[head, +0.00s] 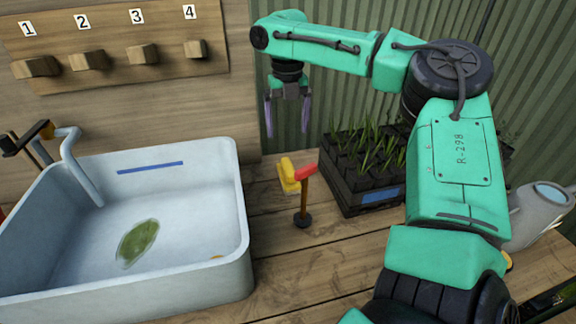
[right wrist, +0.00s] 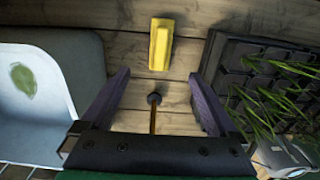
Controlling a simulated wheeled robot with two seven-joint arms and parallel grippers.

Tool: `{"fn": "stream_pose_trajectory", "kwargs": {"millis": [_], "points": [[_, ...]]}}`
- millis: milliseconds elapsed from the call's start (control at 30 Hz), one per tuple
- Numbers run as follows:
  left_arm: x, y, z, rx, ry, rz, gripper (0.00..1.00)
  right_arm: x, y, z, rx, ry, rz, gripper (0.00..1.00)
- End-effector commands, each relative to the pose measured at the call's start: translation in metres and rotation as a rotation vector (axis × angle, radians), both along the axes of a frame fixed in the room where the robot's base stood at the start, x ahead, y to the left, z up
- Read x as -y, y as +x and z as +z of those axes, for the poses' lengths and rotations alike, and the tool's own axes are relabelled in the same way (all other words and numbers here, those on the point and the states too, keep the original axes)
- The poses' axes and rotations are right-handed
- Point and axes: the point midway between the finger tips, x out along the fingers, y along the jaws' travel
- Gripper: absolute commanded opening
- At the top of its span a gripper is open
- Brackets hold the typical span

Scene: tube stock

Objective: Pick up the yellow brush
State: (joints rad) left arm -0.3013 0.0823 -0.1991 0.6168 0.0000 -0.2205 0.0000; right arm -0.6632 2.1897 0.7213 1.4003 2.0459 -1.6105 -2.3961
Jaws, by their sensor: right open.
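The yellow brush (head: 288,174) shows beside the red top (head: 306,172) of a thin brown post with a dark round base (head: 303,220), between the sink and the planter. In the right wrist view the yellow brush (right wrist: 161,45) appears as an upright yellow block beyond the post's base (right wrist: 154,99). I cannot tell whether it rests on the wood or hangs from the post. My right gripper (head: 287,130) is open and empty, pointing down above and behind the brush. Its two purple fingers (right wrist: 158,76) are spread, with the brush ahead of their tips. My left gripper is not in view.
A pale sink (head: 241,205) with a green leaf-like thing (head: 138,243) inside stands left. A dark planter (head: 375,190) with grass stands right, a grey watering can (head: 540,212) beyond it. Numbered wooden pegs (head: 143,54) line the wall.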

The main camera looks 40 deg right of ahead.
Motion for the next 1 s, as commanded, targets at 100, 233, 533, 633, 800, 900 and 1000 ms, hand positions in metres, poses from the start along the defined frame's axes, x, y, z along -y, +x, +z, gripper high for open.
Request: {"fn": "stream_pose_trajectory", "kwargs": {"millis": [100,233,533,633,800,900,1000], "points": [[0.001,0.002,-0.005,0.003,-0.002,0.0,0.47,0.0,-0.001,-0.021,-0.003,0.001,-0.001,0.95],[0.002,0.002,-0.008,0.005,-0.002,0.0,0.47,0.0,-0.001,-0.055,-0.005,0.001,0.0,0.95],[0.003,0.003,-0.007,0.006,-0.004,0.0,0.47,0.001,-0.001,-0.104,-0.004,0.0,-0.001,0.95],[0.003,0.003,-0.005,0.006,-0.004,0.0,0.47,0.003,0.0,-0.124,-0.005,0.001,-0.001,0.95],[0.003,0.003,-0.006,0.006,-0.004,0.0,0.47,0.003,0.0,-0.144,0.0,-0.001,0.0,0.95],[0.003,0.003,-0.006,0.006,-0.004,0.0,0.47,0.003,0.001,-0.144,0.001,0.0,0.0,0.95],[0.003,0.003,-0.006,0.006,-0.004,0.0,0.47,0.003,0.001,-0.144,0.001,0.0,0.0,0.84]]}}
